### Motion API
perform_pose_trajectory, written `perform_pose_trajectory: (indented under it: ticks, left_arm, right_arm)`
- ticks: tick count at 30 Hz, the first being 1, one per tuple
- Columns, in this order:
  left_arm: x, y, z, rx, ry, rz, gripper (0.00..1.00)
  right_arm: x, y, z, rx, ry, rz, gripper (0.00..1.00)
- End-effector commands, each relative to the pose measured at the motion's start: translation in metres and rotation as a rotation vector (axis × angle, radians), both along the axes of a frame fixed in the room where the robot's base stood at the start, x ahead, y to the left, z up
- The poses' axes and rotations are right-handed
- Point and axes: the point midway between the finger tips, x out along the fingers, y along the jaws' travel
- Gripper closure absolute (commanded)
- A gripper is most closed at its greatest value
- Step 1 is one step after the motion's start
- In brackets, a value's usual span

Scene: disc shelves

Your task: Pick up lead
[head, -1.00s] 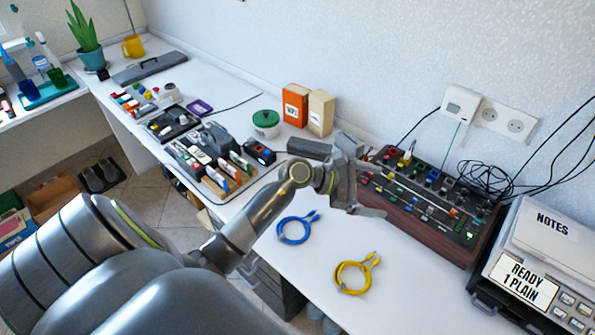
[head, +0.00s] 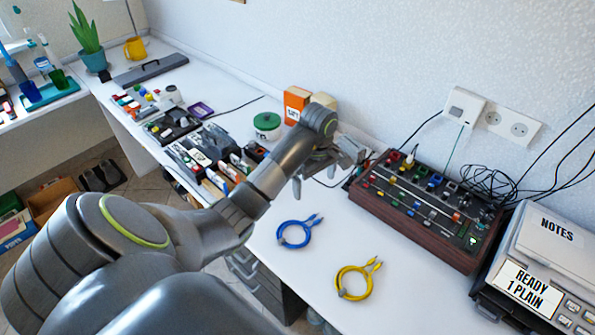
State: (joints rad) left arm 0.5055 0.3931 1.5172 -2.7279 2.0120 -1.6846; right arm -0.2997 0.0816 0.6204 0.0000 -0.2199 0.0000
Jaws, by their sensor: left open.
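A coiled blue lead (head: 294,232) lies on the white desk, its two plug ends pointing to the upper right. A coiled yellow lead (head: 354,281) lies on the desk to its lower right, its plug ends also at its upper right. My left gripper (head: 324,178) is open, with nothing seen between its fingers. In the picture it is above the blue lead and left of the mixer, apart from both leads. Its height over the desk is hard to tell. My right gripper is out of view.
A wood-sided mixer (head: 424,228) with a tangle of black cables stands right of the gripper. A device marked NOTES (head: 552,235) is at the far right. An orange box (head: 295,104) and a green-lidded tub (head: 267,124) stand behind my arm. Desk around the leads is clear.

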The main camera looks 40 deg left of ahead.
Motion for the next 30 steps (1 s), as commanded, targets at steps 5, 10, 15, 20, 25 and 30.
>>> perform_pose_trajectory:
  ticks: [5,10,15,20,25,30]
  left_arm:
    - [0.0,0.0,-0.027,-0.001,-0.001,0.0,0.04]
    - [0.0,0.0,-0.046,-0.002,-0.002,0.0,0.04]
    - [0.0,0.0,-0.065,-0.002,-0.002,0.0,0.04]
    - [0.0,0.0,-0.083,-0.002,-0.002,0.001,0.04]
    - [0.0,0.0,-0.101,-0.002,-0.002,0.001,0.04]
    - [0.0,0.0,-0.11,-0.002,-0.002,0.001,0.04]
  right_arm:
    - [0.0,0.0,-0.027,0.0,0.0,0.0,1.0]
    - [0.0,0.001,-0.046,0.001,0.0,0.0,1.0]
    - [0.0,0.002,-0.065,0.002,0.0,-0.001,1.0]
    - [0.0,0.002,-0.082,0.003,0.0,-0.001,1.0]
    - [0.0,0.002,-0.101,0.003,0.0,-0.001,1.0]
    - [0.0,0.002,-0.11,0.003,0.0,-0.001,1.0]
